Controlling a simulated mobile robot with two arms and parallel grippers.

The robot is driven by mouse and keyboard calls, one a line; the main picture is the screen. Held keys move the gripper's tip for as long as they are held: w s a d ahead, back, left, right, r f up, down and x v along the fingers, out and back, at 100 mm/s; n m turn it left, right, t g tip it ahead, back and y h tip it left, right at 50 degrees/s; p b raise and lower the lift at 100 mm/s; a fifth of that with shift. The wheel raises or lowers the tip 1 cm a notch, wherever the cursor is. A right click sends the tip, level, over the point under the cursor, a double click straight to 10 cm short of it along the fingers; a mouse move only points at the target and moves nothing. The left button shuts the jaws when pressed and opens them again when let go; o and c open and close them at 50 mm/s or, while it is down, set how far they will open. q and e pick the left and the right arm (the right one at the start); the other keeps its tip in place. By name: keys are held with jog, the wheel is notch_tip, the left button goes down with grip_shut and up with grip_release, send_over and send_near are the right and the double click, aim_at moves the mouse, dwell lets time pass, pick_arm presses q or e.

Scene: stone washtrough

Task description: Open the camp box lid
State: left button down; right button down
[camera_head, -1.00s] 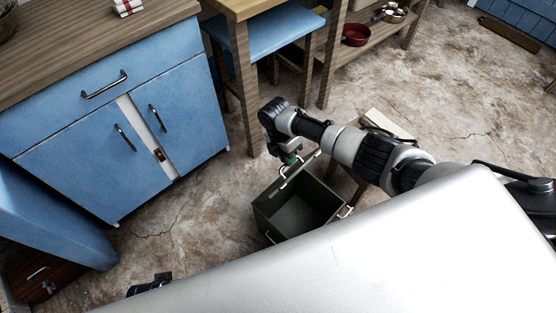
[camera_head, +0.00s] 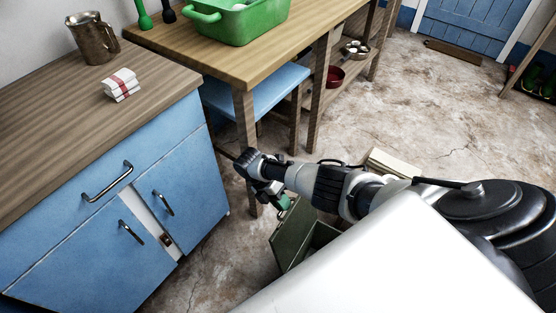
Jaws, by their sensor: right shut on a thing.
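The dark green camp box (camera_head: 322,237) stands on the floor at the lower middle, mostly hidden by my white body and my right arm. Its lid (camera_head: 291,235) is raised, showing as a tilted green panel on the box's left side, and a little of the inside shows beside it. My right gripper (camera_head: 279,201) is at the lid's upper edge and shut on it; the fingertips are small and partly hidden. My left gripper is not in view.
Blue cabinets (camera_head: 90,245) with a wooden top fill the left. A wooden table (camera_head: 215,65) with a green basin (camera_head: 237,22) and a blue stool (camera_head: 262,92) stand behind the box. A pale board-like thing (camera_head: 392,163) lies behind my arm.

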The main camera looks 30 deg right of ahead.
jog(key=shift+s+f, duration=0.25)
jog(key=shift+f, duration=0.2)
jog(key=c, duration=1.6)
grip_release()
jog(key=o, duration=0.4)
jog(key=shift+w+f, duration=0.1)
jog(key=shift+w, duration=0.15)
jog(key=shift+r, duration=0.25)
jog(key=v, duration=1)
jog(key=shift+w+a+r, duration=0.15)
jog(key=shift+w+r, duration=0.05)
jog(key=shift+w, duration=0.05)
